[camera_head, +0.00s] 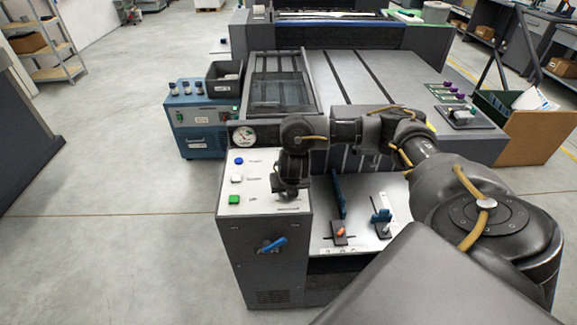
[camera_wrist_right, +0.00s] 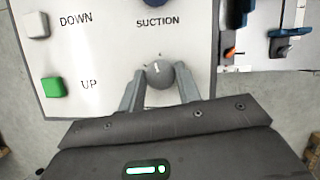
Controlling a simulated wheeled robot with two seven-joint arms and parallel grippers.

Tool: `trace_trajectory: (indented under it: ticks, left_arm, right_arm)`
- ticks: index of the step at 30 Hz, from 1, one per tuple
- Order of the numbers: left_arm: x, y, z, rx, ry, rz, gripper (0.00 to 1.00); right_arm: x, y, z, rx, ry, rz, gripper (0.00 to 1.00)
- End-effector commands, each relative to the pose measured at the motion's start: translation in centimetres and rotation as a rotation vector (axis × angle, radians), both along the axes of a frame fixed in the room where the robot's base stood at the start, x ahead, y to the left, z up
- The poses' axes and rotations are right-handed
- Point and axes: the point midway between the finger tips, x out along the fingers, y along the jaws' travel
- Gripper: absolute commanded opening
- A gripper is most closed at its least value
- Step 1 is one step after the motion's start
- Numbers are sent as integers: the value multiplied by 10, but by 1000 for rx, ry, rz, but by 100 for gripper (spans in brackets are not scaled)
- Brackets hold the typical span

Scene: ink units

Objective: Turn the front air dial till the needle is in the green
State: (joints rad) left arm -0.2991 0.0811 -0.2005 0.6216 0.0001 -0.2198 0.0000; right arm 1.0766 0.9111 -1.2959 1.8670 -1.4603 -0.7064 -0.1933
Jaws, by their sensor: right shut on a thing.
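The air dial, a round grey knob with a pale pointer mark, shows in the right wrist view (camera_wrist_right: 158,73). It sits on the white panel below the word SUCTION. My right gripper (camera_wrist_right: 160,78) is shut on the knob, one finger on each side. In the head view my right gripper (camera_head: 284,192) is over the right side of the white-topped control cabinet (camera_head: 247,207) and hides the knob. The round gauge (camera_head: 244,136) stands at the panel's back edge with a white face and some green. Its needle is too small to read for sure. My left gripper is not in view.
Blue (camera_head: 239,160), white (camera_head: 236,178) and green (camera_head: 234,199) buttons line the panel's left side. A blue lever (camera_head: 273,244) is on the cabinet front. Blue-handled fittings (camera_head: 338,194) stand on the bed to the right.

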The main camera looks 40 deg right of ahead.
Motion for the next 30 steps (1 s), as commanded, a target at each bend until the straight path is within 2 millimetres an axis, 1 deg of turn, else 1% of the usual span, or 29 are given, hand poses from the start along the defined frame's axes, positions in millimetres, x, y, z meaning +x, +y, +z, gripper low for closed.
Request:
trace_trajectory:
  ticks: [1, 6, 12, 15, 21, 30]
  left_arm:
    - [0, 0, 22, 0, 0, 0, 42]
    - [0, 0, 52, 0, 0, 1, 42]
    - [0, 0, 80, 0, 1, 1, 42]
    - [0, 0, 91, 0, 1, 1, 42]
    - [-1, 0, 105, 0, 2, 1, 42]
    - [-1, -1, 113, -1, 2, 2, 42]
  right_arm:
    - [0, 1, 10, 1, 3, -45, 11]
    - [1, 2, 9, 0, 2, -204, 11]
    - [1, 2, 7, -1, 1, -371, 10]
    - [2, 2, 6, -1, 2, -439, 10]
    - [3, 2, 4, -1, 0, -542, 10]
    - [3, 2, 1, 1, -1, -611, 10]
